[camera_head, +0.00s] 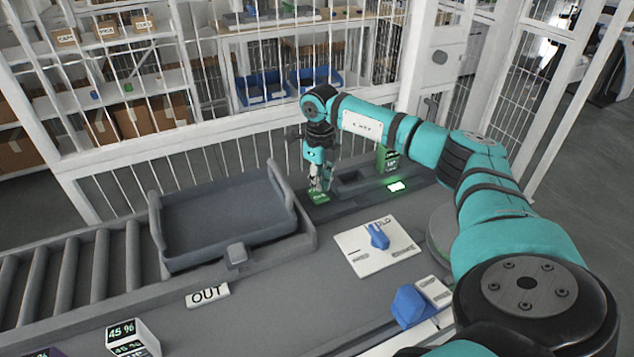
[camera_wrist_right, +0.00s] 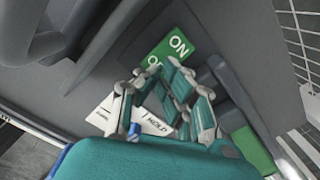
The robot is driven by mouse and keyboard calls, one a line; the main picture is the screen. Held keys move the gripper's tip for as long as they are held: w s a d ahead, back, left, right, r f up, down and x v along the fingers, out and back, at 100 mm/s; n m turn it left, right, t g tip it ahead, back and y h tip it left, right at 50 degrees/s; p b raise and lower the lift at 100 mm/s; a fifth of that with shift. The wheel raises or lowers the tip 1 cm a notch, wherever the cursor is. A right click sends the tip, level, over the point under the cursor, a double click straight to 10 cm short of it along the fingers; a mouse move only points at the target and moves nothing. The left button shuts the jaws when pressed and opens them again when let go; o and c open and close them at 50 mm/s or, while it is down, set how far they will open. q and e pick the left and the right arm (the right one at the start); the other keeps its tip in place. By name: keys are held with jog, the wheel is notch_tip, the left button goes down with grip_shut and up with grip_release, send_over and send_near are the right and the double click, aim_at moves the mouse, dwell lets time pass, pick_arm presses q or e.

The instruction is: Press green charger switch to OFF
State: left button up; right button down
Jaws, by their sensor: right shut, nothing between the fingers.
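The green charger switch (camera_head: 318,198) is a small green plate on the dark counter strip, right of the grey tray. In the right wrist view the green switch (camera_wrist_right: 178,44) shows the word ON; its second word is partly hidden behind my fingers. My right gripper (camera_head: 319,186) points down just over the switch, its fingers shut and empty. The right wrist view shows the gripper's fingers (camera_wrist_right: 152,74) close to the switch's lower part; I cannot tell whether they touch it. My left gripper is not in view.
A grey tray (camera_head: 161,243) stands left of the switch. A dark slot, a green block (camera_head: 387,158) and a lit green panel (camera_head: 397,186) lie to the right. Bars stand behind.

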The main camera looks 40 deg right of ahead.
aim_at(320, 196)
jog(key=shift+f+b, duration=0.9)
jog(key=shift+f, duration=0.7)
dwell(0.5)
jog(key=shift+s+a+r, duration=0.1)
jog(key=shift+r+p, duration=0.8)
jog(key=shift+p, duration=0.05)
jog(key=shift+r+p, duration=1.9)
jog(key=shift+r, duration=0.75)
